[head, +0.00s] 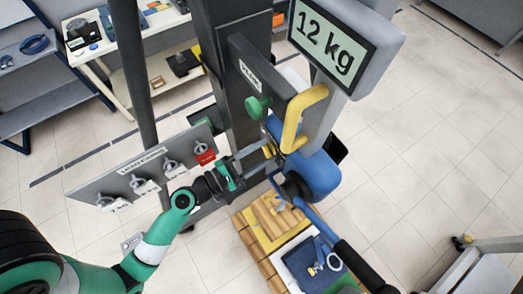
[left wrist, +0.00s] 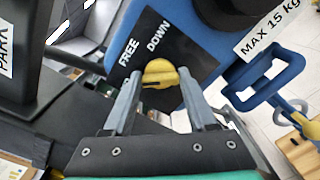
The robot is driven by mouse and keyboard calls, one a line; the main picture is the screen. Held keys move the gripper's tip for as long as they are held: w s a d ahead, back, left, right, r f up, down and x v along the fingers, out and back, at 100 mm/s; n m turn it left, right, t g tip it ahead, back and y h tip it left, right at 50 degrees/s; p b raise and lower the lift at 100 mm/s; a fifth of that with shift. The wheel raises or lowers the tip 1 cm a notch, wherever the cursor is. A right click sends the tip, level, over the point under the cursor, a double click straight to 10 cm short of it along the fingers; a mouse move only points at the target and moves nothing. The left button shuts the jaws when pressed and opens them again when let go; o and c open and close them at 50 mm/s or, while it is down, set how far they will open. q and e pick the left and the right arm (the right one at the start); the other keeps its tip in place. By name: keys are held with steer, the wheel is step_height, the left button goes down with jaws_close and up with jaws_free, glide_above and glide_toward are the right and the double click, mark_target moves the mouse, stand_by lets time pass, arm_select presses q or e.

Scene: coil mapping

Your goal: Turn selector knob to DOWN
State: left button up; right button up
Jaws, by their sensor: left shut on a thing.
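The yellow selector knob (left wrist: 160,72) sits on a black plate with white FREE and DOWN labels (left wrist: 150,45), on the blue body of the lifting device (head: 318,175). In the left wrist view the knob is between the tips of my left gripper (left wrist: 160,78), which is shut on it. In the head view my left gripper (head: 262,150) reaches from the left to the side of the blue body, and the knob is partly hidden there. I cannot tell which label the knob points to. My right gripper is not in view.
A dark column with a PARK sign (head: 249,76) and green knob (head: 258,106) rises behind. A 12 kg display (head: 325,42) hangs above right. A wooden pallet (head: 247,238) lies below.

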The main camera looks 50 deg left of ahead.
arm_select(q)
steer(key=shift+c, duration=0.4)
steer(key=shift+m, duration=0.3)
steer(key=shift+f+m+b, duration=0.2)
steer(key=shift+m+b, duration=3.55)
steer(key=shift+m, duration=3.95)
